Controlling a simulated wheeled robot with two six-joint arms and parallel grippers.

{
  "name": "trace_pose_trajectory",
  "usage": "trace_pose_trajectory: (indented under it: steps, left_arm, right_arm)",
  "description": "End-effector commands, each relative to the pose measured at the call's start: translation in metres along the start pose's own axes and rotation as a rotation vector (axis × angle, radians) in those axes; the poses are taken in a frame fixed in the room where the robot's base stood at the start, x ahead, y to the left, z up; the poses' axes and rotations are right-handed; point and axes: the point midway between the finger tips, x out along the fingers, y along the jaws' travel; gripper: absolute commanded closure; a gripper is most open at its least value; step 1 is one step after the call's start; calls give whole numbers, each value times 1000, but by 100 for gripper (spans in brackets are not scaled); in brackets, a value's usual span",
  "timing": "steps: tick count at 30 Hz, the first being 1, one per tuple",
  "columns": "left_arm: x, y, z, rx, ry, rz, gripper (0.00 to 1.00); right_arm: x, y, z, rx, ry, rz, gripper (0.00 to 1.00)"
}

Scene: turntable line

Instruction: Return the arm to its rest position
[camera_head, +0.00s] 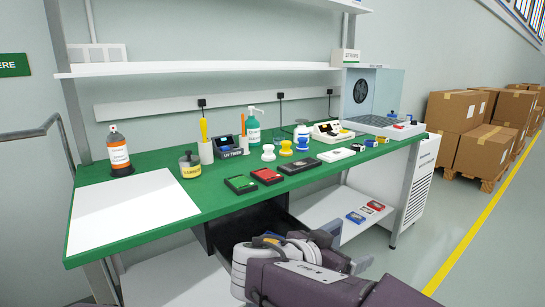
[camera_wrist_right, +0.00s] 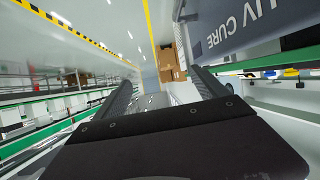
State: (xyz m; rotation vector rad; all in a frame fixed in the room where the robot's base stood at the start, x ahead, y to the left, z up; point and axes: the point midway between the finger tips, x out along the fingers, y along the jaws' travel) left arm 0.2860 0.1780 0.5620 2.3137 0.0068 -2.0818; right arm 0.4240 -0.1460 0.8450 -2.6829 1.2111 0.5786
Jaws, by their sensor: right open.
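My right arm (camera_head: 305,275) is folded low in front of the green workbench (camera_head: 225,199), at the bottom of the head view. Its fingertips are hard to make out there. In the right wrist view my right gripper (camera_wrist_right: 163,80) shows its two dark fingers spread apart with nothing between them. It is clear of the bench items. My left gripper is in neither view.
A white sheet (camera_head: 130,212) lies at the bench's left. Bottles, small colored stampers and flat boxes stand along the bench. An open dark drawer (camera_head: 240,232) is beside my arm. Cartons (camera_head: 485,147) are stacked at the right; the floor before them is clear.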

Motion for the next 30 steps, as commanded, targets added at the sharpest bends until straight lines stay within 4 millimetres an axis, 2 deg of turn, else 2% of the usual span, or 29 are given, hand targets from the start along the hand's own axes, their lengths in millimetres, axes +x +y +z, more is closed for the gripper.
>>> trace_pose_trajectory:
  steps: [1,5,8,11,12,14,15,18,22,25,28,30]
  left_arm:
    - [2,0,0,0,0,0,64]
    - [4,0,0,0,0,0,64]
    - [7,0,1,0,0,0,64]
    - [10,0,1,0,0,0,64]
    - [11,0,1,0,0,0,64]
    - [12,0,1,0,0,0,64]
    - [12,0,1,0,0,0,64]
    - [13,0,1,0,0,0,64]
    - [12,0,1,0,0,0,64]
    - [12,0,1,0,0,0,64]
    - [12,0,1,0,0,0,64]
    - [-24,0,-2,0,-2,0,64]
  right_arm:
    - [16,15,4,5,-20,54,17]
    - [55,57,30,2,-127,190,17]
    - [83,99,71,-52,-287,292,17]
    - [98,145,134,-138,-545,347,17]
    - [98,160,163,-174,-666,340,17]
    - [91,175,206,-220,-847,284,17]
    - [84,178,232,-247,-948,219,17]
    - [66,171,273,-305,-1094,28,17]
    - [51,149,301,-409,-1131,-227,17]
    - [51,131,307,-497,-1083,-394,17]
    - [58,116,301,-647,-987,-541,17]
    - [43,118,267,-662,-986,-547,17]
